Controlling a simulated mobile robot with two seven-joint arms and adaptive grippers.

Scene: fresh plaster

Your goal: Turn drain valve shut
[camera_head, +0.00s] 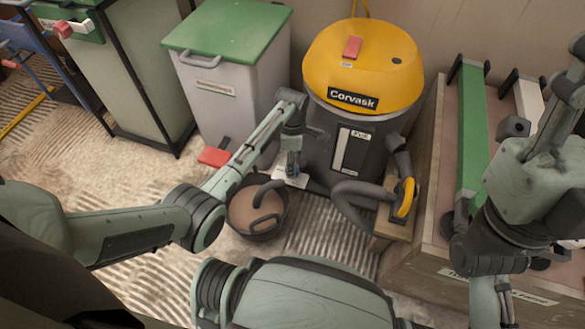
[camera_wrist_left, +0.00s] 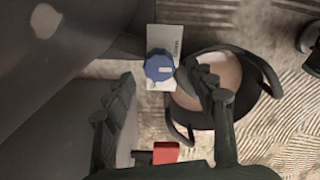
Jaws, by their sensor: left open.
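The drain valve shows as a blue, scalloped knob (camera_wrist_left: 157,62) with a pale mark, in the left wrist view. It is low on the dark body of the yellow-topped Corvask vacuum (camera_head: 362,62), over a white label plate (camera_wrist_left: 170,35). My left gripper (camera_wrist_left: 158,82) is open, one finger on each side of the knob's near edge; I cannot tell whether either touches it. In the head view this gripper (camera_head: 292,172) points down beside the vacuum's base, and the knob is hidden there. My right arm is at the right edge; its gripper is out of view.
A black bucket (camera_head: 280,222) with brownish contents stands beside the valve, its rim close to my right-hand finger in the wrist view. A green-lidded bin (camera_head: 225,32) with a red pedal (camera_head: 214,157) stands left. A hose (camera_head: 350,208) and a wooden bench (camera_head: 425,232) lie right.

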